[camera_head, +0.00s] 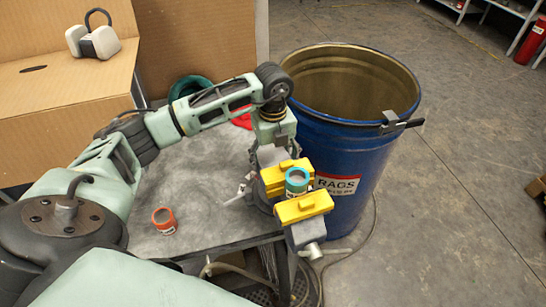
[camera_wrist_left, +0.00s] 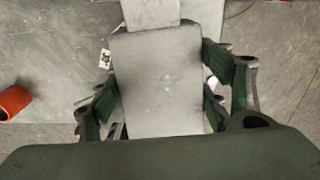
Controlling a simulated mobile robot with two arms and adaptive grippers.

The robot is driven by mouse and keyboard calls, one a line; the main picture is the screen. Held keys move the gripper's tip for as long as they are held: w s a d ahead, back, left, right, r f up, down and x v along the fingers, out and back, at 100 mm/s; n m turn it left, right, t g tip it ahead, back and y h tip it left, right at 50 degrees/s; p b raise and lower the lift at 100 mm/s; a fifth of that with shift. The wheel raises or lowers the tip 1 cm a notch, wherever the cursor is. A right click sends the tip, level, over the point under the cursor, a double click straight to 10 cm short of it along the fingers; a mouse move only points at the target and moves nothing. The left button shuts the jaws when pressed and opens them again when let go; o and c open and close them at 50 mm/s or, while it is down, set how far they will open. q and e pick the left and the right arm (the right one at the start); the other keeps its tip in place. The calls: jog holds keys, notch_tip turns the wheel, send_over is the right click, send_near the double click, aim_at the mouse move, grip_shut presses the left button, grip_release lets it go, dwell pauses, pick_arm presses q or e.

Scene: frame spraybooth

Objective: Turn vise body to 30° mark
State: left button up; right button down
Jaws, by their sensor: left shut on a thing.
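The vise (camera_head: 309,231) stands at the right front corner of the grey table. Its yellow jaw pads (camera_head: 304,207) are on either side of a teal-rimmed round piece (camera_head: 297,180). My left gripper (camera_head: 272,150) is at the back end of the vise. In the left wrist view, the left gripper (camera_wrist_left: 165,95) has its fingers on both sides of the grey vise body (camera_wrist_left: 160,75) and is shut on it. The angle scale and its 30° mark cannot be made out. My right gripper is not in view.
An orange-rimmed cup (camera_head: 164,221) stands on the grey table (camera_head: 195,180); it also shows in the left wrist view (camera_wrist_left: 12,102). A blue rags drum (camera_head: 350,150) stands close behind and right of the vise. A cardboard box (camera_head: 60,75) is at back left.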

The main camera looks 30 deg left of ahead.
aim_at(266, 160)
pick_arm(q)
jog(key=c, duration=0.4)
jog(key=shift+o, duration=0.2)
jog(key=shift+s+a+n, duration=0.15)
jog(key=shift+s+n, duration=0.1)
jog(key=shift+n, duration=0.35)
jog(key=shift+s+a+n, duration=0.15)
jog(key=shift+s+n, duration=0.05)
jog(key=shift+n, duration=0.4)
jog(key=shift+s+a+n+b, duration=0.15)
jog(key=shift+s+n+b, duration=0.3)
jog(key=shift+n, duration=0.95)
jog(key=shift+s, duration=0.1)
jog(key=o, duration=1.7)
notch_tip(266, 160, up, 12)
jog(key=shift+s, duration=0.1)
